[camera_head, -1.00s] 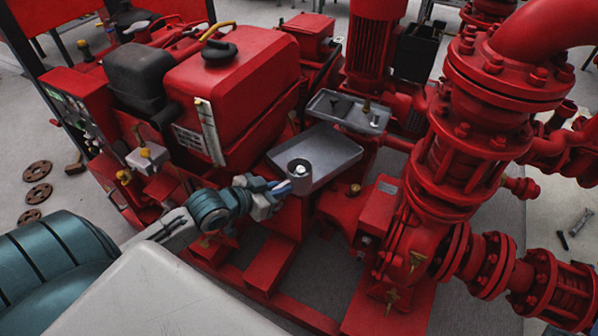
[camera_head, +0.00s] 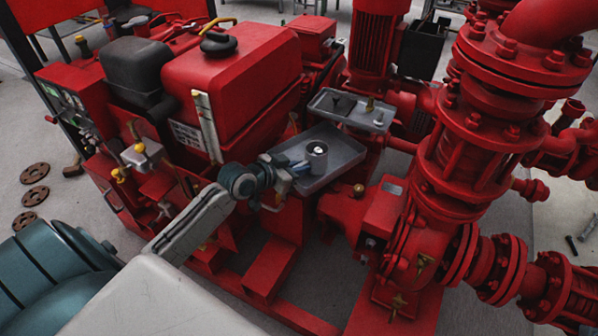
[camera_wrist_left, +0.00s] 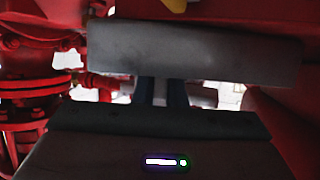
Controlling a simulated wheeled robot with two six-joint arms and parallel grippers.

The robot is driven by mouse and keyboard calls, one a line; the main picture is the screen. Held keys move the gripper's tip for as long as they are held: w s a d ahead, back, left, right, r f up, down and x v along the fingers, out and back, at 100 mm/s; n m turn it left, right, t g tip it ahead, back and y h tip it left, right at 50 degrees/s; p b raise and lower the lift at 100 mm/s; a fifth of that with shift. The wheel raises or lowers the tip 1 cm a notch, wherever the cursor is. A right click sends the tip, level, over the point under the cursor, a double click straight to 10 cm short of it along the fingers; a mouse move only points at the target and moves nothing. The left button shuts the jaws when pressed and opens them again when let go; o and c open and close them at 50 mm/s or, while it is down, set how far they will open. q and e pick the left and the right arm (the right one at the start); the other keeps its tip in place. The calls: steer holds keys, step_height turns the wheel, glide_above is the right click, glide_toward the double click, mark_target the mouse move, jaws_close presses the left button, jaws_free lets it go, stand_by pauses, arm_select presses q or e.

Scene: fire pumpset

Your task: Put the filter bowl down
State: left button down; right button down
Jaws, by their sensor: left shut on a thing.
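The filter bowl (camera_head: 317,158) is a small grey cylinder, upright, with a dark ring and white centre on top. It is over the larger grey tray (camera_head: 345,152), within its outline; I cannot tell whether its base touches the tray floor. My left gripper (camera_head: 301,168) comes in from the left and is shut on the bowl's side. In the left wrist view a grey slab-like face, probably the tray (camera_wrist_left: 195,50), hides the bowl, and the two dark gripper fingers (camera_wrist_left: 161,93) show below it. My right gripper is not in view.
A smaller grey tray (camera_head: 350,110) with small fittings lies behind. The red engine tank (camera_head: 232,80) stands to the left, and red pump pipework (camera_head: 440,190) to the right. The larger tray's right part is bare.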

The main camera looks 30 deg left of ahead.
arm_select(q)
steer(key=shift+f, duration=0.3)
steer(key=shift+r, duration=0.1)
steer(key=c, duration=1.9)
jaws_free()
steer(key=shift+f, duration=0.2)
steer(key=o, duration=0.4)
